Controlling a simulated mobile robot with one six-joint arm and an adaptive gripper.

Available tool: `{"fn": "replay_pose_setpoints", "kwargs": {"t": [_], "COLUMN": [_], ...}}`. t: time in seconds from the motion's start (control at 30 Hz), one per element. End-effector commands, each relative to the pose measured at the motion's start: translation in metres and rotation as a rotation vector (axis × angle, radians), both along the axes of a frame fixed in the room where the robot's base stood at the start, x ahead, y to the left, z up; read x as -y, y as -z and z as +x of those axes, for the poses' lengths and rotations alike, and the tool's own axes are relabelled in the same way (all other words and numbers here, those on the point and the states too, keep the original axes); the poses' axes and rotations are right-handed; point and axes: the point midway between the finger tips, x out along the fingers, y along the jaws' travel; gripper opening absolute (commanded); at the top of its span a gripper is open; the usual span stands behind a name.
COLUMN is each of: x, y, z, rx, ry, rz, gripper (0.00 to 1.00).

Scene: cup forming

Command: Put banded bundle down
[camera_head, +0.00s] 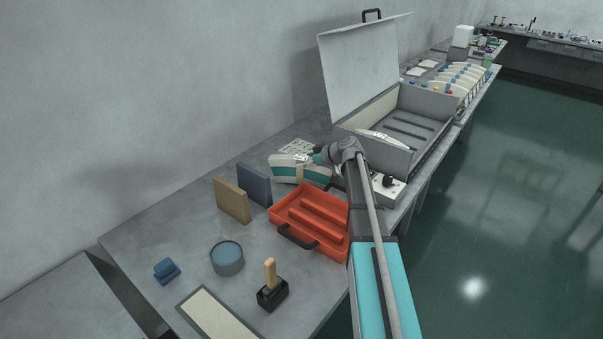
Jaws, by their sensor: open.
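The banded bundle (284,174) looks like a white and teal block with a tan band around it. It rests on or very near the grey bench, behind the orange case; contact underneath is not clear. My gripper (311,158) is at the bundle's upper right side, close to the band. It is small in the picture and open. Whether the fingers touch the bundle cannot be told. My arm hides part of the bench to the right of the bundle.
An orange open case (285,211) lies in front of the bundle. Tan (231,200) and blue-grey (255,184) upright boards stand to its left. A white keypad-like sheet (297,146) lies behind. A large open-lidded grey box (372,153) stands right. The bench's left back is clear.

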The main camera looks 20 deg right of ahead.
Motion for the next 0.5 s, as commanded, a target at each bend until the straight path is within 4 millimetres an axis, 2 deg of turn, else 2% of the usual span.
{"fn": "replay_pose_setpoints", "kwargs": {"t": [0.23, 0.5], "x": [0.0005, 0.0017], "y": [0.0000, 0.0001], "z": [-0.0003, -0.0004], "rx": [0.000, 0.000], "ry": [0.000, 0.001], "rz": [0.000, 0.000], "gripper": [0.99, 0.49]}}
